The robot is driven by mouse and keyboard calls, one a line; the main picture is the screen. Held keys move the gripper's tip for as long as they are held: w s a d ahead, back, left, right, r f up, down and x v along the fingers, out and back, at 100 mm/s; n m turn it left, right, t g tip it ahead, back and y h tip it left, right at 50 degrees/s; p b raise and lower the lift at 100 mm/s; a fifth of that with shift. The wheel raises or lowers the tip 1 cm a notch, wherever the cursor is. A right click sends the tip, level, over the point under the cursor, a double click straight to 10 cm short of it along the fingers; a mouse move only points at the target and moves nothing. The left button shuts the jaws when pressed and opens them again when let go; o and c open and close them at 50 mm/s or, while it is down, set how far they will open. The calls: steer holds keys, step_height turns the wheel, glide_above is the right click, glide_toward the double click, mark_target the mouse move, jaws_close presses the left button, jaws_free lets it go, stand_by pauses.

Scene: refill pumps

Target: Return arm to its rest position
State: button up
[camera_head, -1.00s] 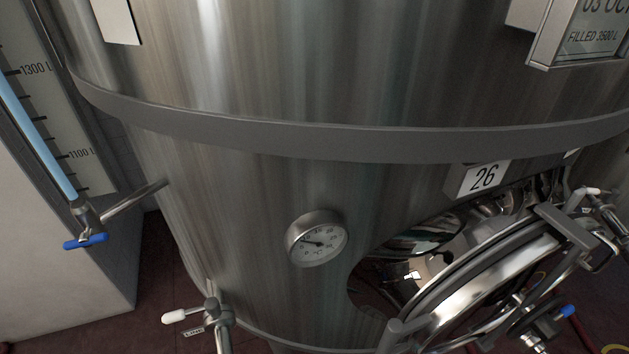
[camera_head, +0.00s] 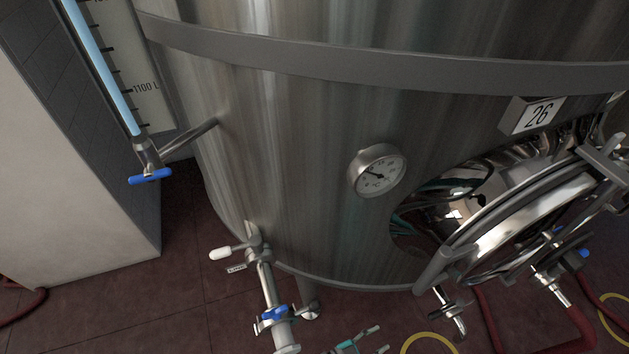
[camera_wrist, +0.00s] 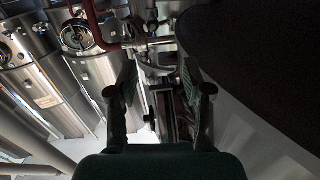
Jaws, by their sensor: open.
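In the wrist view my gripper (camera_wrist: 158,92) is open. Its two dark fingers stand apart, and I see nothing held between them. Beyond the fingers are metal pipes and fittings (camera_wrist: 150,45), dim and hard to make out.
A level tube (camera_head: 105,70) with a blue-handled valve (camera_head: 150,176) is at the left, beside a pale wall block (camera_head: 70,170). A white-handled tap and pipe (camera_head: 265,285) stand at the tank's foot. Red hoses (camera_head: 575,330) lie on the dark red floor (camera_head: 190,290) at the right.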

steer(key=s+d+r+n+t+y, duration=0.2)
steer(key=s+d+t+y, duration=0.15)
steer(key=d+t, duration=0.25)
steer(key=s+r+n+t+y, duration=0.3)
steer(key=s+r+t+y, duration=0.15)
steer(key=r, duration=0.25)
steer(key=s+a+r+n+g+y, duration=0.1)
steer(key=s+r, duration=0.4)
steer(key=r, duration=0.5)
steer(key=s+a+r+n+g+y, duration=0.1)
steer(key=s+a+r+n+y, duration=0.2)
steer(key=r, duration=0.7)
steer(key=s+a+r+n+g+y, duration=0.1)
steer(key=s+r+n+y, duration=0.3)
steer(key=s+r, duration=0.5)
steer(key=shift+a+r+n, duration=0.4)
steer(key=shift+a+n, duration=0.1)
steer(key=shift+a, duration=0.2)
